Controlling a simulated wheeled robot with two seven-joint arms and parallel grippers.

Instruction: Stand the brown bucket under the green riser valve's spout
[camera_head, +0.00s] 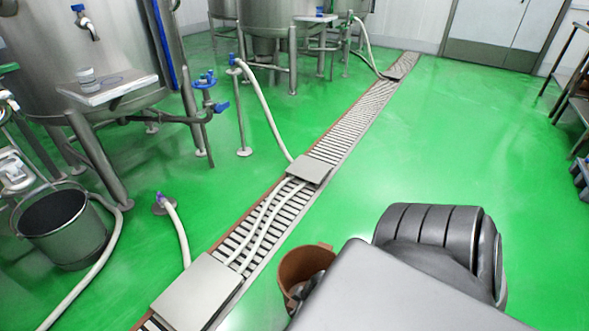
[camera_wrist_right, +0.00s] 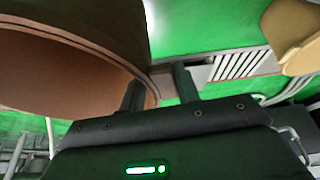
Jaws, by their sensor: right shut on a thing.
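The brown bucket (camera_head: 303,268) shows at the bottom of the head view, partly hidden behind my right arm. In the right wrist view the bucket (camera_wrist_right: 75,60) fills the upper left, its open mouth and rim tilted in the picture. My right gripper (camera_wrist_right: 160,86) is shut on the bucket's rim, one finger on each side of the wall. I cannot tell whether the bucket touches the floor. My left gripper is not in view.
A grated drain (camera_head: 265,215) with cover plates and hoses runs diagonally across the floor. Steel tanks (camera_head: 75,50), a blue-handled riser (camera_head: 240,110), a purple-topped fitting (camera_head: 160,203) and a grey bucket (camera_head: 60,225) stand left. A tan object (camera_wrist_right: 290,35) is unclear.

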